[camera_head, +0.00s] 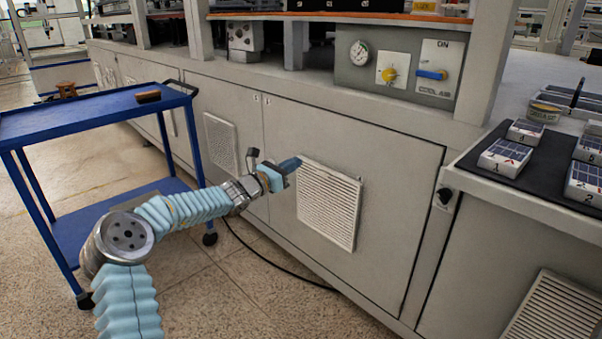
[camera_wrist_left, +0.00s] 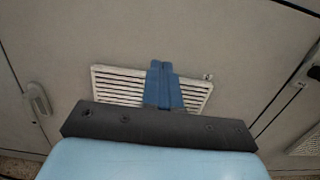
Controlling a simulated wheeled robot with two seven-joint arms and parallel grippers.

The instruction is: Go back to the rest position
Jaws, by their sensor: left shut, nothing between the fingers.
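My left gripper (camera_head: 290,164) is in front of the grey cabinet door (camera_head: 385,170), near the upper left of a white vent grille (camera_head: 330,204). Its blue fingers are together with nothing between them. In the left wrist view the shut fingers (camera_wrist_left: 162,72) overlap the middle of the same grille (camera_wrist_left: 110,84). I cannot tell whether the fingertips touch the door. My left arm reaches in from the lower left with a bend at its elbow. My right gripper is not in view.
A blue cart (camera_head: 75,117) stands at the left, with a brown brush-like item (camera_head: 148,96) on top. A black cable (camera_head: 262,262) lies on the floor. A control panel with a gauge (camera_head: 360,52) is above the doors. Numbered boxes (camera_head: 506,157) sit on a black mat at right.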

